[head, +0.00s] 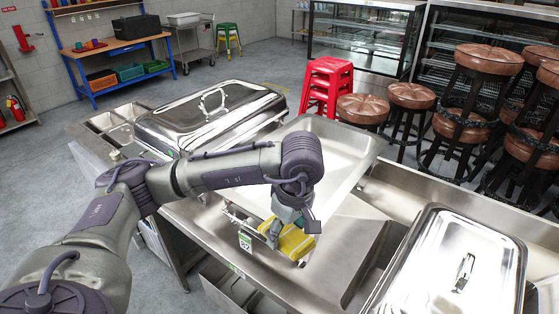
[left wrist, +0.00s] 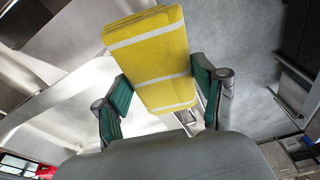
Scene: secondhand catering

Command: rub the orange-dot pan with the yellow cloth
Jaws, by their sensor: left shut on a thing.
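My left gripper (head: 287,230) is shut on the yellow cloth (head: 296,243), a folded cloth with pale stripes. The cloth fills the middle of the left wrist view (left wrist: 150,50), between the two green-padded fingers. In the head view it is low over the near part of the steel counter; I cannot tell whether it touches anything. A large shallow steel pan (head: 338,150) lies just beyond my gripper, partly hidden by my left arm. No orange dot shows clearly on any pan, so I cannot confirm which one carries it. My right gripper is out of view.
A lidded steel chafing dish (head: 212,115) stands at the back left of the counter (head: 345,235). Another steel lid (head: 450,265) lies at the near right. Red stools (head: 327,85) and brown stools (head: 411,96) stand behind.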

